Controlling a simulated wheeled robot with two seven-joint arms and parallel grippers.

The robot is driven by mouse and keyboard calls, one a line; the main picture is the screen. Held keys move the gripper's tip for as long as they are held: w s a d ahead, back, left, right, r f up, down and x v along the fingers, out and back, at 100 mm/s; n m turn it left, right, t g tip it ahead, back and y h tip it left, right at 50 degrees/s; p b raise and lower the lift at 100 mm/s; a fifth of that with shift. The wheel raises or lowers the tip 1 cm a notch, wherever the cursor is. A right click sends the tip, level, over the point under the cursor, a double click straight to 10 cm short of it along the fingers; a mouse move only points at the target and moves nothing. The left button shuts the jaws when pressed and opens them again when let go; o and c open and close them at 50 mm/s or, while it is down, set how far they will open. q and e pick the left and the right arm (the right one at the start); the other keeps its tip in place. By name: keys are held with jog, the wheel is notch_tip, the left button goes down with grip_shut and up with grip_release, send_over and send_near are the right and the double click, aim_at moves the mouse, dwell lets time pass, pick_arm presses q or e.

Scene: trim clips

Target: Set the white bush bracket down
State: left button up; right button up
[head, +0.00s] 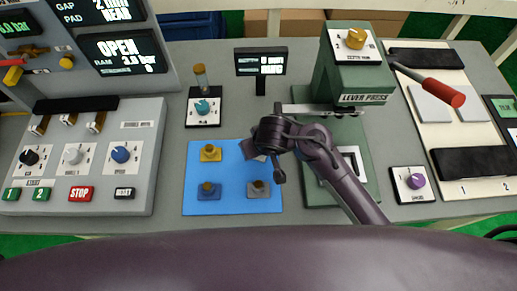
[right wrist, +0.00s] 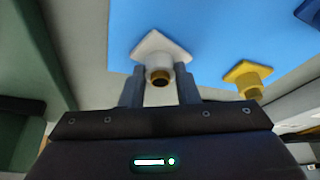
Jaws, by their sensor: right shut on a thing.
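The white bush bracket (right wrist: 152,44), a pale plate with a brass bush on its collar, shows in the right wrist view between the two grey fingers of my right gripper (right wrist: 160,92). The gripper is shut on it. In the head view my right gripper (head: 262,152) is over the upper right part of the blue mat (head: 232,175) and largely hides the bracket. I cannot tell whether the bracket touches the mat. My left gripper is not in view.
A yellow bracket (head: 210,154), a blue bracket (head: 208,191) and a grey bracket (head: 258,189) stand on the mat. The green lever press (head: 350,85) is close on the right. A control panel (head: 85,160) stands left; a small display (head: 261,62) is behind.

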jog(key=shift+r, duration=0.1)
jog(key=o, duration=1)
jog(key=shift+r, duration=0.15)
jog(key=shift+p+v, duration=0.95)
jog(key=shift+v, duration=4.95)
jog(key=shift+s, duration=0.1)
